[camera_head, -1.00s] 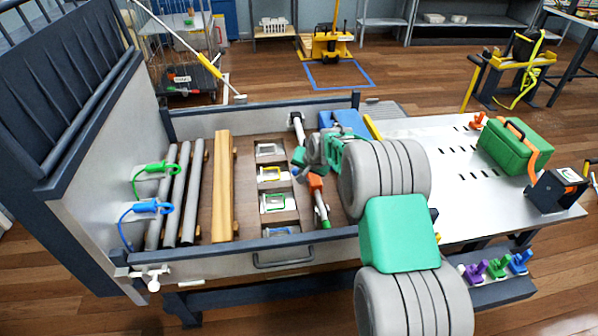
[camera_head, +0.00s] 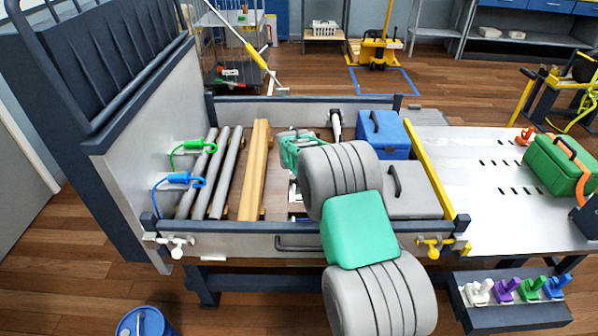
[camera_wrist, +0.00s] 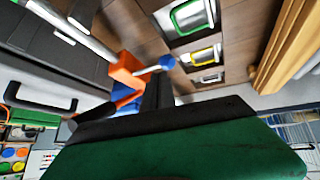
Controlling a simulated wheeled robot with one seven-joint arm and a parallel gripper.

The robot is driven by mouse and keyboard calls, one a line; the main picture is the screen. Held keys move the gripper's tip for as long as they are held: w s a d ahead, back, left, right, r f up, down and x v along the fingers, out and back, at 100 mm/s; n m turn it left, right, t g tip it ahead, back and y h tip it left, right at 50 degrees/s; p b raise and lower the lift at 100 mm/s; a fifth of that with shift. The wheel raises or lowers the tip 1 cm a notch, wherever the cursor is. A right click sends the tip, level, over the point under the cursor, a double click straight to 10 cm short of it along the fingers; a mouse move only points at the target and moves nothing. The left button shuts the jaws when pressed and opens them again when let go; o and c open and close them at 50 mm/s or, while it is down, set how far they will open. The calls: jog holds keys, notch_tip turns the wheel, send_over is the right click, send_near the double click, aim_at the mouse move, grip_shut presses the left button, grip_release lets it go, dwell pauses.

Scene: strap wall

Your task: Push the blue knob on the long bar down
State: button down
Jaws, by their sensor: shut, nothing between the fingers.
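In the wrist view, the blue knob (camera_wrist: 167,62) is a small ball at the end of a short light lever that comes out of an orange block (camera_wrist: 125,69). The block sits on the long grey bar (camera_wrist: 72,33). My gripper (camera_wrist: 158,84) shows as dark, shut fingers just below the knob in the picture, very close to it. I cannot tell whether they touch. In the head view, only the far end of the long bar (camera_head: 335,122) shows. My arm hides the knob, the orange block and my fingertips there.
The bed holds grey pipes (camera_head: 215,180), wooden beams (camera_head: 254,172), a blue box (camera_head: 383,135) and a grey case (camera_head: 412,193). A yellow rail (camera_head: 430,170) edges the bed beside a slotted plate (camera_head: 470,165). Blue (camera_head: 180,180) and green (camera_head: 190,149) hooks hang at left.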

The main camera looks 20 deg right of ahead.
jog(key=shift+s+d+r, duration=0.2)
jog(key=shift+d, duration=0.45)
jog(key=shift+s+d+r, duration=0.15)
jog(key=shift+d+r, duration=0.05)
jog(key=shift+d, duration=0.45)
jog(key=s+a+r+p, duration=0.3)
jog(key=a+r, duration=0.3)
jog(key=shift+s+a+r, duration=0.3)
